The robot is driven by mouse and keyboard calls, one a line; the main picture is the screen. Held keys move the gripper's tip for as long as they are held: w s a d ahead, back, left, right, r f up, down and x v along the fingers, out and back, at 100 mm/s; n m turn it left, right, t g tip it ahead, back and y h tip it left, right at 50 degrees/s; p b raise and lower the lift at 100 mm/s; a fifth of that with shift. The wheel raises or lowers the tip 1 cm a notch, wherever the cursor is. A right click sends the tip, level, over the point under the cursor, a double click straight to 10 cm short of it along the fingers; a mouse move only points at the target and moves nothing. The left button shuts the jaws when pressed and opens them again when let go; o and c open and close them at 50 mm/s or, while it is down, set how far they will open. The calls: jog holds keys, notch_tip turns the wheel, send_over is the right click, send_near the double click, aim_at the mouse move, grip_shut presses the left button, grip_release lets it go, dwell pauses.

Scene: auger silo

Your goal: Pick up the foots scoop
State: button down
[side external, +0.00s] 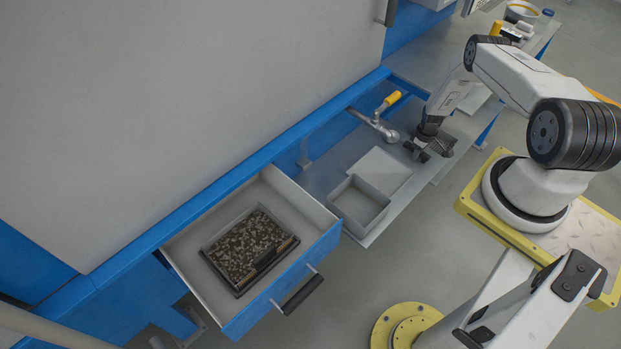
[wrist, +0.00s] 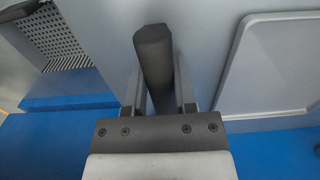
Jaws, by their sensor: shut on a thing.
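My gripper (side external: 430,150) is low over the grey shelf, at the right of the valve. In the wrist view my gripper (wrist: 158,88) has a finger on each side of a dark grey bar-shaped handle (wrist: 153,50) and is shut on it. I take this to be the foots scoop's handle; the scoop's other end is not clear in either view. In the side view a small dark part of the scoop (side external: 412,146) shows at the fingers. I cannot tell whether it touches the shelf.
A valve with a yellow handle (side external: 392,98) stands left of my gripper. An open grey box (side external: 358,207) and a flat plate sit on the shelf (side external: 325,172). An open drawer (side external: 190,238) holds a tray of dark granular material (side external: 249,249). A perforated panel (wrist: 55,38) shows in the wrist view.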

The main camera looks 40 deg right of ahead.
jog(key=shift+r, duration=0.15)
jog(key=shift+r, duration=1.45)
jog(key=s+a+r, duration=0.9)
jog(key=s, duration=0.1)
jog(key=shift+s+r, duration=0.3)
jog(key=shift+r, duration=0.1)
